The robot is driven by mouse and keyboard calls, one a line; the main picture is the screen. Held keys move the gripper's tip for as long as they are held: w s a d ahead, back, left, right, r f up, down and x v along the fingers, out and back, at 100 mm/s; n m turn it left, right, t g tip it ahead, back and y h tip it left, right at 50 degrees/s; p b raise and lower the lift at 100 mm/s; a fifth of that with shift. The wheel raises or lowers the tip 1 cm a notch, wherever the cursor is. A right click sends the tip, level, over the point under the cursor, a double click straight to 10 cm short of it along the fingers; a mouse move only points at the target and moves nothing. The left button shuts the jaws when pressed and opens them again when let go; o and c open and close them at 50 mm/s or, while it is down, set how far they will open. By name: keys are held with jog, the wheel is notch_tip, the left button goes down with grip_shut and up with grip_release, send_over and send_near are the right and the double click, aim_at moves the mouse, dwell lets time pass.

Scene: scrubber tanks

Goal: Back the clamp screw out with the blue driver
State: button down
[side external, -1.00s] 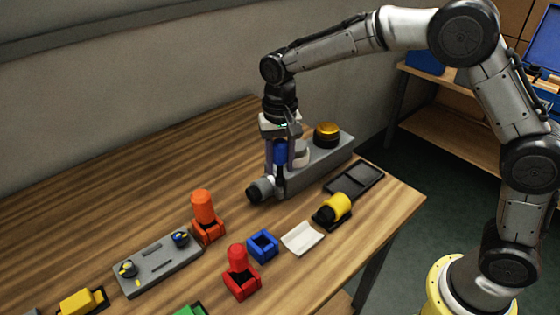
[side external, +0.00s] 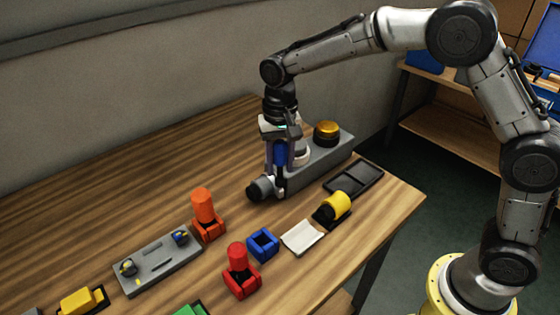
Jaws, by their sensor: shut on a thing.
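The blue driver (side external: 281,153) is upright in my gripper (side external: 279,165), which is shut on its handle. The driver's lower end is over the dark round clamp end (side external: 259,188) of the grey tank block (side external: 322,164). The clamp screw itself is hidden by the gripper and driver, so I cannot tell whether the tip is seated in it. A white round part stands on the block just behind the gripper, and a gold-capped dark part (side external: 327,132) stands at the block's far end.
An empty blue holder (side external: 263,246), a red driver (side external: 237,258) and an orange driver (side external: 203,206) in holders stand in front. A white pad (side external: 302,237), yellow cylinder (side external: 337,205), black tray (side external: 354,179) and grey plate (side external: 158,264) lie nearby. The table's back left is clear.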

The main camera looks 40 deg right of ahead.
jog(key=shift+f, duration=0.65)
dwell(0.5)
jog(key=n, duration=0.4)
jog(key=shift+n, duration=0.3)
jog(key=n, duration=0.4)
jog(key=shift+n, duration=0.9)
jog(key=n, duration=0.4)
jog(key=shift+n, duration=0.4)
jog(key=n, duration=0.5)
